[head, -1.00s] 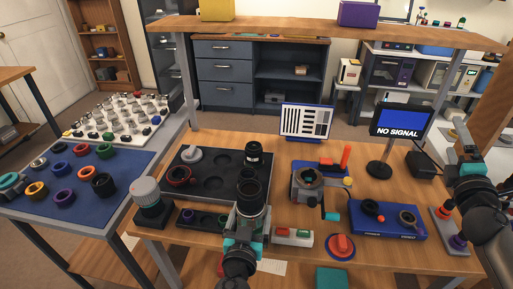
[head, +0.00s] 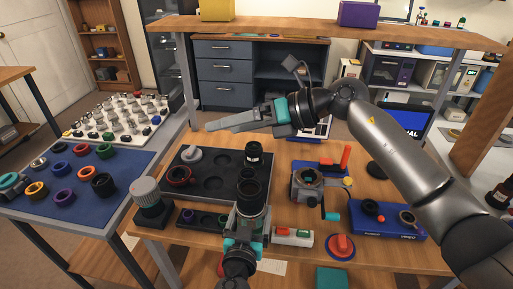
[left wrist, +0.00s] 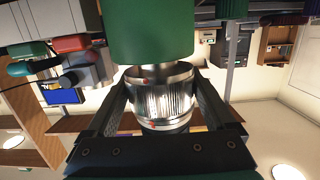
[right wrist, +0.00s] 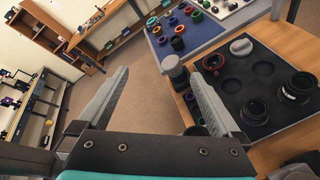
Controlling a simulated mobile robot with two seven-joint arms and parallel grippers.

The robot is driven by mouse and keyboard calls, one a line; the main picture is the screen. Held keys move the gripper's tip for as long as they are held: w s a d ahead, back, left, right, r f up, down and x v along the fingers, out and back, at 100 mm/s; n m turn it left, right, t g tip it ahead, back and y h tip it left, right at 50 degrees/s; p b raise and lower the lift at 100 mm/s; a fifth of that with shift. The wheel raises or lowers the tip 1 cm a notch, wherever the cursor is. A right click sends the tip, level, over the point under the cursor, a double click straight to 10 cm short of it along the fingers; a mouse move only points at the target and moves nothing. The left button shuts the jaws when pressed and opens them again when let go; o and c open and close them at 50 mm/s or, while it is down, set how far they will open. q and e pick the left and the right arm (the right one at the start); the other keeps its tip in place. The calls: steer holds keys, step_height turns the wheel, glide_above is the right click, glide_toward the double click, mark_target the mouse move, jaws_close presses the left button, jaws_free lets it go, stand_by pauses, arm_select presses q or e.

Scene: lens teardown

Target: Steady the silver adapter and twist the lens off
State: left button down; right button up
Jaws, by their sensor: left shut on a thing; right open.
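My left gripper (head: 243,236) is shut on the silver adapter, which shows in the left wrist view (left wrist: 163,98) as a ribbed metal ring between the fingers. A dark lens (head: 252,192) stands up above the left gripper in the head view, its round open end facing up. In the left wrist view a green cylinder (left wrist: 150,30) adjoins the adapter's rim. My right gripper (head: 215,125) is open and empty, reaching left above the back of the dark tray, apart from the lens. Its spread fingers also show in the right wrist view (right wrist: 148,78).
The dark tray (head: 215,180) holds a grey knob, a red-ringed part and a black lens. A grey-topped jar (head: 147,200) stands left of the lens. My right arm crosses the monitor.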

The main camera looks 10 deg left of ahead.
step_height(320, 180, down, 3)
steer(key=s+n+g+h, duration=0.1)
steer(key=s+n+h, duration=0.2)
steer(key=h, duration=0.9)
glide_toward(250, 187)
steer(key=shift+t, duration=0.4)
steer(key=f, duration=0.3)
steer(key=a+f, duration=0.1)
steer(key=f, duration=0.6)
steer(key=shift+a+f, duration=0.15)
steer(key=shift+a, duration=0.1)
jaws_close()
steer(key=shift+n, duration=1.3)
